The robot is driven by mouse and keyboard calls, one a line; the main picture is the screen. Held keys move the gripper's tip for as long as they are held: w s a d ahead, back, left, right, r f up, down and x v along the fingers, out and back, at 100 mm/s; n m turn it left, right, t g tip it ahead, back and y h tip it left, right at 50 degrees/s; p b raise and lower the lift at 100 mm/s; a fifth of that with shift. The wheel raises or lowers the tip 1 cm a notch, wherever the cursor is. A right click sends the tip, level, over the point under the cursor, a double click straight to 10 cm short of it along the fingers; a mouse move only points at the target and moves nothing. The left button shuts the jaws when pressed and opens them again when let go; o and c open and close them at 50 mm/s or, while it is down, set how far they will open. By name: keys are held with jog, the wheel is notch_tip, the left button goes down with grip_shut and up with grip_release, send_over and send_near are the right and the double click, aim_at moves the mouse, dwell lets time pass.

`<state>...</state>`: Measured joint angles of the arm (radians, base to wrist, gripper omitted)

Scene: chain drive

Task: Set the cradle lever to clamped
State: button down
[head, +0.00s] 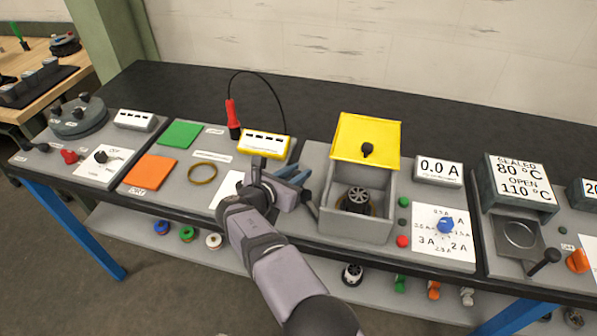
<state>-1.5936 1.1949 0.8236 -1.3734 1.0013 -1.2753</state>
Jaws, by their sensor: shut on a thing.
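My gripper (303,184) is at the left side of the grey box with the raised yellow lid. It is shut on what looks like the cradle lever (312,208), a dark thin bar just left of the box; the gripper covers much of it, so its exact setting cannot be read. Inside the open grey box (353,228), a dark round part with a light spoked face (357,198) sits in the cradle, which is mostly hidden by it and the box walls.
The yellow lid (365,138) stands open behind the box. A current display (438,171) and a blue dial (446,225) are to the right. A yellow meter (263,143) with a red probe (232,118) is behind my arm. The black tabletop behind the panels is clear.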

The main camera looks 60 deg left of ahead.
jog(key=shift+s+n+g+y, duration=0.15)
jog(key=shift+n+g+y, duration=0.15)
jog(key=shift+s+n+b, duration=0.15)
jog(key=shift+n+b, duration=0.15)
jog(key=shift+b, duration=0.05)
jog(key=n+y+b, duration=0.1)
jog(key=g+y+b, duration=0.1)
jog(key=shift+s+f+n+g+b, duration=0.25)
jog(key=shift+s+n+g+b, duration=0.05)
jog(key=shift+s+n+b, duration=0.1)
jog(key=n+g+y+b, duration=0.1)
jog(key=b, duration=0.1)
jog(key=shift+s+d+b, duration=0.1)
jog(key=shift+s+b, duration=0.1)
jog(key=shift+b, duration=0.2)
jog(key=shift+s+r+n+g+y+b, duration=0.1)
jog(key=shift+s+n+g+y+b, duration=0.1)
jog(key=shift+n+g+y+b, duration=0.45)
jog(key=shift+r+h, duration=0.1)
jog(key=shift+h, duration=0.15)
jog(key=c, duration=1.5)
grip_release()
jog(key=shift+s+d, duration=0.1)
